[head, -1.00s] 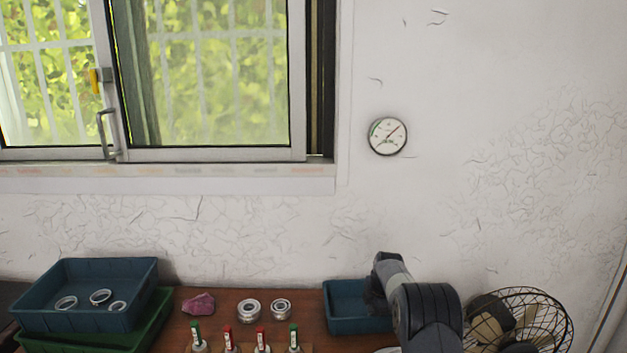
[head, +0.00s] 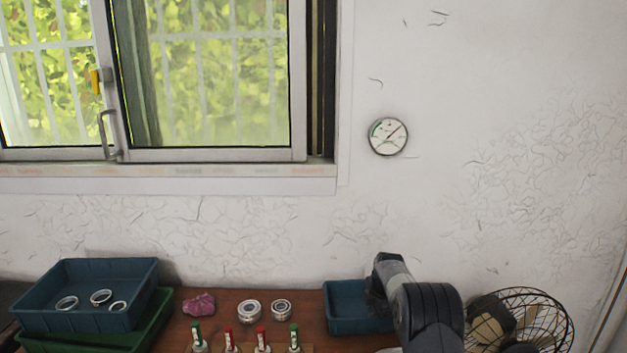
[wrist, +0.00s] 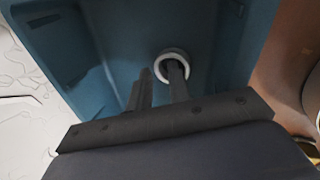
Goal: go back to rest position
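My gripper (wrist: 160,72) points down into a small blue bin (wrist: 100,45). Its two dark fingers stand apart, so it is open. A pale ring (wrist: 186,61) lies in the bin at the fingertips. The right finger overlaps the ring in the picture; I cannot tell whether it touches it or sits inside its hole. In the head view my arm (head: 430,310) reaches over the right side of the same blue bin (head: 343,318). The gripper and the ring are hidden there.
At the left, a blue bin (head: 140,315) with 3 rings sits on a green bin (head: 158,325). A pink lump (head: 199,304), two bearings (head: 249,309) and several red- and green-topped markers stand on the brown table. A wire-cage fan (head: 540,320) is right of my arm.

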